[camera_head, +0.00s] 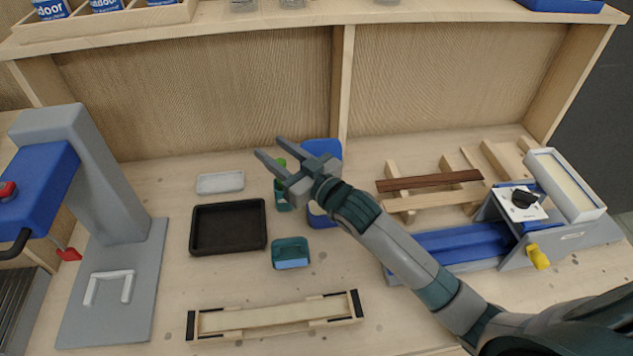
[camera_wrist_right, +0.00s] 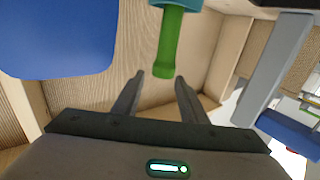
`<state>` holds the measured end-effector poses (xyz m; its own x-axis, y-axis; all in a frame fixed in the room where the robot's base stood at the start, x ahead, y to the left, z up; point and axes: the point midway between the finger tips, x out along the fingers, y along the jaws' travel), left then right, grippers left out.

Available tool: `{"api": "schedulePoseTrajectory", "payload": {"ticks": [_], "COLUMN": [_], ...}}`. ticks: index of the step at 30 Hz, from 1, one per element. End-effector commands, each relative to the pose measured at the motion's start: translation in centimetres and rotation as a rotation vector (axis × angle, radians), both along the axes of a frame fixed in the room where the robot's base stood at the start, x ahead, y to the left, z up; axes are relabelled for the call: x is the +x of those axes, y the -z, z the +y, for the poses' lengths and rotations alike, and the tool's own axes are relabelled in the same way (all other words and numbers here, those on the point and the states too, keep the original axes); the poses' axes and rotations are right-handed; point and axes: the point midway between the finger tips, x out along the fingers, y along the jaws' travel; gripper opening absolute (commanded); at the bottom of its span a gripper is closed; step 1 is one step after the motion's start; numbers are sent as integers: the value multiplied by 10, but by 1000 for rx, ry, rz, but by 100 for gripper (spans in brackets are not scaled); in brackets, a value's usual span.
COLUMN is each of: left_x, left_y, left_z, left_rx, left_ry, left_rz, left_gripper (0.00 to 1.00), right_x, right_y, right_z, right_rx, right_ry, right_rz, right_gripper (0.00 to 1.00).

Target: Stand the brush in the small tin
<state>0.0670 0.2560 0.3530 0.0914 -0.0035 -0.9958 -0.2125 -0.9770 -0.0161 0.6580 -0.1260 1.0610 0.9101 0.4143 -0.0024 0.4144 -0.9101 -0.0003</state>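A green handle (camera_head: 281,164), which looks like the brush's, stands roughly upright with a teal part (camera_head: 283,198) below it. I cannot tell if the teal part is the brush's own or a tin around it. In the right wrist view the green handle (camera_wrist_right: 168,45) points toward my fingers. My right gripper (camera_head: 268,148) is open and empty. In the right wrist view its fingertips (camera_wrist_right: 160,78) appear either side of the handle's end, not visibly touching it. It partly covers the handle area in the head view. My left gripper is not in view.
A blue object (camera_head: 322,150) stands close behind and right. A black tray (camera_head: 228,250), grey dish (camera_head: 220,182) and teal container with a light blue front (camera_head: 290,248) lie nearby. A wooden frame (camera_head: 275,316) lies in front. A grey-blue machine (camera_head: 100,180) stands left, a clamping device (camera_head: 500,230) right.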

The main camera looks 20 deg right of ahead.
Motion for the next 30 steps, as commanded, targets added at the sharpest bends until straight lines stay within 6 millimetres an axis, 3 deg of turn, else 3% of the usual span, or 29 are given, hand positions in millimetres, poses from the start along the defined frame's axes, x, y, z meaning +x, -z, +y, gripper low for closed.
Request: {"api": "schedulePoseTrajectory", "payload": {"ticks": [18, 24, 30], "left_x": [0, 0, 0], "left_y": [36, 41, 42], "left_z": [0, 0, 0], "left_rx": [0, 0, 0], "left_ry": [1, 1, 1], "left_rz": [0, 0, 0], "left_gripper": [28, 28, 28], "right_x": [-109, -129, -136], "right_y": [3, 2, 0], "right_z": [-49, -58, -62], "right_rx": [-2, -1, 0], "right_ry": [-1, -1, 0], "right_rz": [2, 2, 0], "right_gripper": [39, 39, 39]}}
